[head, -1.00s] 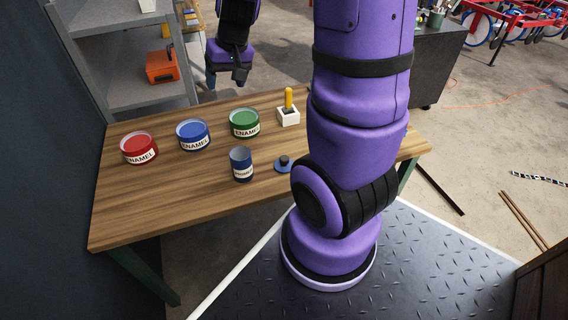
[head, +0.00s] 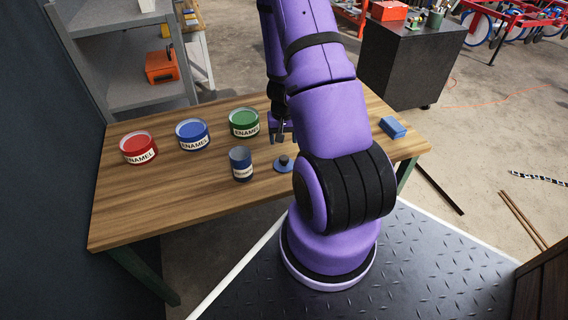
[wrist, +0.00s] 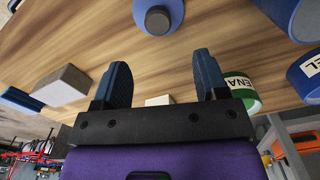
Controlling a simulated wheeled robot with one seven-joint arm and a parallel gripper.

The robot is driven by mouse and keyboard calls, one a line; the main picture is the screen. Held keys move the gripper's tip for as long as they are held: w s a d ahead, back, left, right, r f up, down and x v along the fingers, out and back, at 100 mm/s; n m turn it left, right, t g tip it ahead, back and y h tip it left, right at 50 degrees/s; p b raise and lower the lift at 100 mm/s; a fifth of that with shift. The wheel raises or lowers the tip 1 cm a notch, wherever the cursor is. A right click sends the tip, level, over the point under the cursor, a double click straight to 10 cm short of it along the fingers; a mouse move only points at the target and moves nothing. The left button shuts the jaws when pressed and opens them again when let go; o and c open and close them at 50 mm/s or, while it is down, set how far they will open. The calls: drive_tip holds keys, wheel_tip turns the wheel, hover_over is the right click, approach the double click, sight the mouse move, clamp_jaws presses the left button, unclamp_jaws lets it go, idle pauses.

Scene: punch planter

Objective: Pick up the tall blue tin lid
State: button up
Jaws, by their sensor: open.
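The tall blue tin lid (head: 284,168) is a flat blue disc with a dark knob, lying on the wooden table beside the tall blue tin (head: 241,165). The lid also shows in the wrist view (wrist: 178,12) at the top middle, cut off by the frame edge. My gripper (head: 281,137) is over the table, behind the lid in the head view.
Red (head: 140,148), blue (head: 193,135) and green (head: 244,123) enamel tins stand left of my arm. A blue block (head: 392,127) lies at the table's right. A pale block (wrist: 62,86) shows in the wrist view. The table's front left is clear.

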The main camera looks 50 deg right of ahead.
sight(284, 157)
wheel_tip(284, 157, down, 4)
drive_tip(key=shift+f, duration=0.25)
drive_tip(key=shift+s+f, duration=0.15)
drive_tip(key=shift+f, duration=0.85)
drive_tip(key=shift+s+f, duration=0.1)
drive_tip(key=shift+f, duration=0.85)
drive_tip(key=shift+w+f, duration=0.1)
drive_tip(key=shift+f, duration=0.6)
drive_tip(key=c, duration=1)
